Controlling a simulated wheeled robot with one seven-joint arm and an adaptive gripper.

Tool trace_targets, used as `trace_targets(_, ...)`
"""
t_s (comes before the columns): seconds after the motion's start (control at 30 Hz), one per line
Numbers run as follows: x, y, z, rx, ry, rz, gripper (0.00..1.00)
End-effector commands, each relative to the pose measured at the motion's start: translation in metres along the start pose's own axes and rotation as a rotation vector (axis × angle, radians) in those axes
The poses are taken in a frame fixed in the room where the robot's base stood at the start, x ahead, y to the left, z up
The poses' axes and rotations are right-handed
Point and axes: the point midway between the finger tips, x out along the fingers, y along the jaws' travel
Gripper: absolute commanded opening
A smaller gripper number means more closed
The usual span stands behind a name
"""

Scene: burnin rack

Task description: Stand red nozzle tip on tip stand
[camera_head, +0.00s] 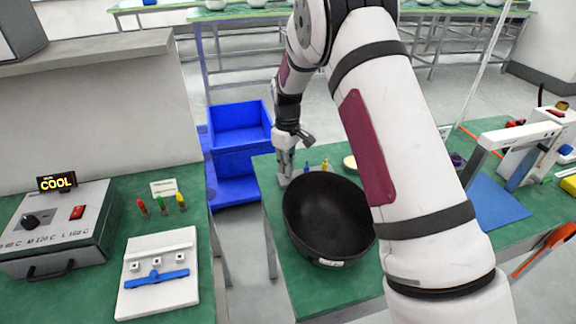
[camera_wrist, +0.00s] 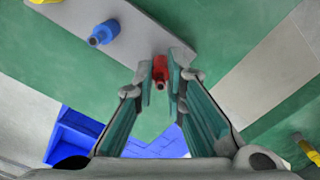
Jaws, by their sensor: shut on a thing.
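A blue tip (camera_wrist: 103,34) stands on the stand, with a yellow tip (camera_wrist: 44,1) at the picture's top edge. The blue tip (camera_head: 307,168) and yellow tip (camera_head: 325,165) also show in the head view. The red tip is hidden there.
A large black bowl (camera_head: 325,215) stands tilted close in front of the gripper. Blue bins (camera_head: 238,135) are in the gap between the tables. The left table holds a control box (camera_head: 60,232), a white plate (camera_head: 160,285) with a blue bar and several small coloured pieces.

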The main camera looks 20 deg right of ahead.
Motion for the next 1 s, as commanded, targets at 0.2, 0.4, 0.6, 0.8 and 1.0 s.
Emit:
trace_targets(0.2, 0.002, 0.000, 0.000, 0.001, 0.002, 0.001, 0.01)
trace_targets(0.4, 0.006, 0.000, 0.000, 0.001, 0.001, 0.000, 0.01)
trace_targets(0.6, 0.005, 0.000, 0.000, 0.001, 0.001, 0.001, 0.32)
trace_targets(0.8, 0.004, 0.000, 0.000, 0.001, 0.001, 0.001, 0.32)
trace_targets(1.0, -0.014, 0.001, -0.001, 0.001, 0.004, 0.002, 0.32)
